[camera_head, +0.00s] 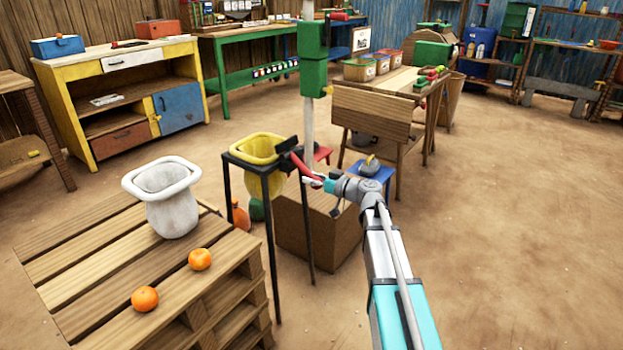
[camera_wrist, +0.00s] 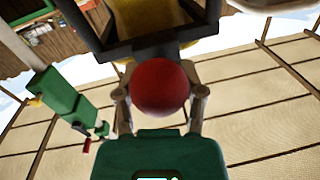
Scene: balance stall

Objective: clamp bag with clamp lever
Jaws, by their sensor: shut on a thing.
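The yellow bag (camera_head: 256,150) hangs open-mouthed in a black stand (camera_head: 268,235), right of the pallet. The clamp lever (camera_head: 298,165) has a red grip and a black head beside the bag's right rim; it slopes down to the right. My gripper (camera_head: 317,181) is at the lever's lower end. In the wrist view my gripper (camera_wrist: 160,100) has its two fingers on either side of the lever's round red end (camera_wrist: 160,85), shut on it. Behind it a dark frame crosses the top, with a little yellow showing. Whether the clamp presses the bag cannot be told.
A white sack (camera_head: 168,205) and two oranges, one here (camera_head: 200,259), sit on a wooden pallet (camera_head: 60,262) at left. A green-boxed post (camera_head: 308,110) stands behind the lever. A wooden crate (camera_head: 325,240) and blue stool (camera_head: 368,170) are close by. The right floor is clear.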

